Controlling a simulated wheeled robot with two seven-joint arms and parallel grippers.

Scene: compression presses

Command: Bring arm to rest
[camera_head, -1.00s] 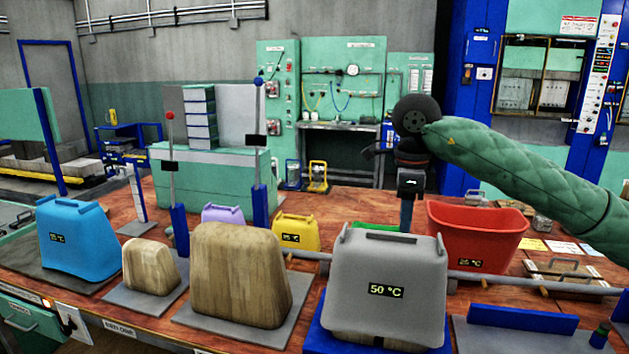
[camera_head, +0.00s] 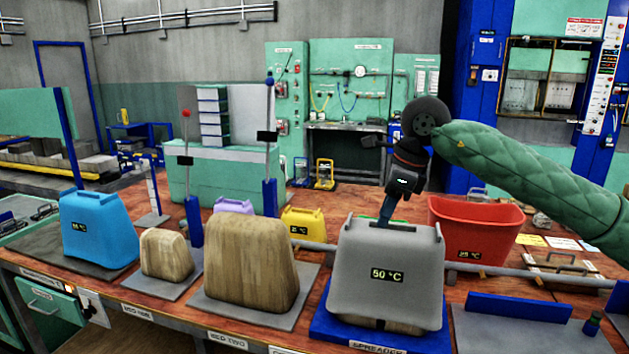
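My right arm comes in from the right in a green quilted sleeve, bent at a dark round wrist joint. My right gripper (camera_head: 386,215) points down just behind or over the top edge of the grey 50 °C cover (camera_head: 385,282). Its fingers overlap in view, so I cannot tell whether they are open or shut, or whether they touch the cover. The grey cover sits on a blue spreader base (camera_head: 325,326). My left arm and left gripper are not in view.
On the wooden bench stand a blue cover (camera_head: 98,229), two wooden blocks (camera_head: 252,268) (camera_head: 166,255), a lilac cover (camera_head: 234,205), a yellow cover (camera_head: 304,224) and a red bin (camera_head: 476,231). Two upright blue posts with levers rise behind the blocks. A grey rail runs across the bench.

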